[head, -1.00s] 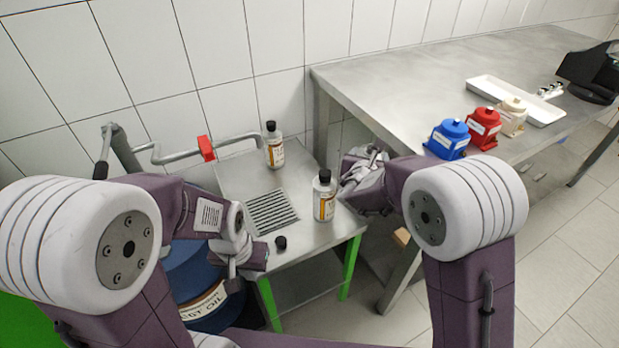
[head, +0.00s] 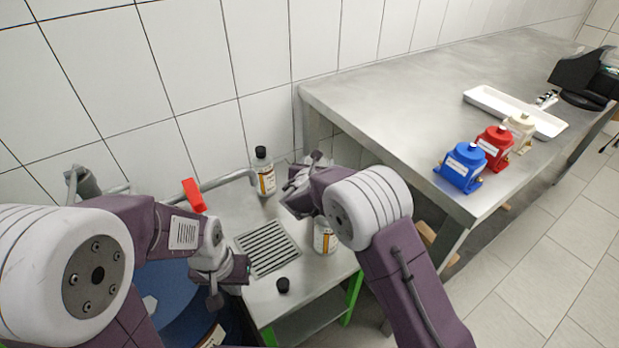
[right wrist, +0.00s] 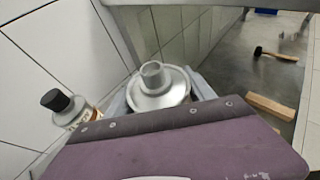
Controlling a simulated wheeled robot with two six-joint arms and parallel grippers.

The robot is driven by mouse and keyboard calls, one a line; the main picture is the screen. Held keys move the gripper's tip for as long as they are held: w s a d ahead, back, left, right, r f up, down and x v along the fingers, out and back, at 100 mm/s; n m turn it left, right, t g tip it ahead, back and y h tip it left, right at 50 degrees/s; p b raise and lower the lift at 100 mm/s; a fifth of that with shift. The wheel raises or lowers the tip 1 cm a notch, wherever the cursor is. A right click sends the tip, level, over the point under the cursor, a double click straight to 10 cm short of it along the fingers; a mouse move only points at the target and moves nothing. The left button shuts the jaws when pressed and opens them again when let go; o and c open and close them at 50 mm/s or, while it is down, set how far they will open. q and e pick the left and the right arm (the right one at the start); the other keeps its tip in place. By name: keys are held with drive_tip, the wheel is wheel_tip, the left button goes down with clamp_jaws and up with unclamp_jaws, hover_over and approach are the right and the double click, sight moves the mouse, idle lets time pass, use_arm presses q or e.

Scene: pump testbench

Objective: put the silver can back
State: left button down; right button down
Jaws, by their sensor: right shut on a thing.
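The silver can (right wrist: 160,88) has a bare open neck. It stands between the fingers of my right gripper (right wrist: 158,98) in the right wrist view, and the gripper is shut on it. In the head view my right gripper (head: 303,190) is over the right side of the small metal bench. The held can is hard to make out there. My left gripper (head: 222,283) hangs at the bench's left edge, beside a blue drum (head: 182,305). Its fingers are too unclear to tell open or shut.
A black-capped labelled can (head: 266,178) stands at the bench's back; another (head: 324,238) stands in front, partly hidden by my right arm. A loose black cap (head: 283,285) lies near a grate (head: 267,248). Behind are a red-handled pipe (head: 193,195) and wall; right is a large table (head: 390,95).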

drive_tip(key=shift+w+a+f+b, duration=0.2)
drive_tip(key=shift+a+f, duration=0.15)
drive_tip(key=shift+f, duration=0.55)
drive_tip(key=shift+w+a+f+b, duration=0.25)
drive_tip(key=shift+a+f, duration=0.1)
drive_tip(key=shift+f, duration=0.55)
drive_tip(key=shift+w+a+f+b, duration=0.2)
drive_tip(key=shift+a+f, duration=0.15)
drive_tip(key=shift+f, duration=0.65)
drive_tip(key=shift+c, duration=1.8)
unclamp_jaws()
